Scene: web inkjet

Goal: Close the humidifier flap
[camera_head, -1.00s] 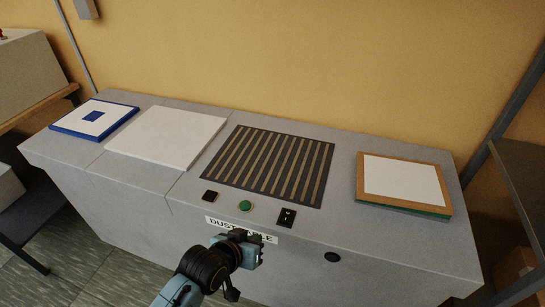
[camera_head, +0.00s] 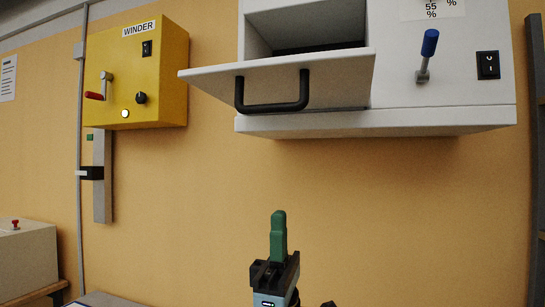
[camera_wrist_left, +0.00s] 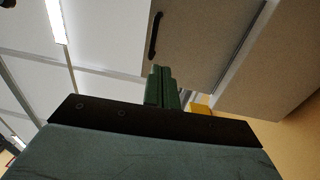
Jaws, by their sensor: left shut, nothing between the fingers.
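The white humidifier (camera_head: 440,95) hangs on the wall at the upper right of the head view. Its flap (camera_head: 335,76) is open, hinged at the bottom and tipped outward, with a black bar handle (camera_head: 272,107) on it. The dark inside shows above the flap. My left gripper (camera_head: 279,232) is shut and empty, pointing up, below the flap and apart from it. In the left wrist view the green fingers (camera_wrist_left: 161,88) are together, and the flap (camera_wrist_left: 190,45) with its black handle (camera_wrist_left: 154,36) shows beyond them. My right gripper is not in view.
A yellow winder box (camera_head: 140,75) hangs to the left of the humidifier. A blue-handled lever (camera_head: 428,52) and a black switch (camera_head: 488,65) are on the humidifier's front. The wall below the flap is bare.

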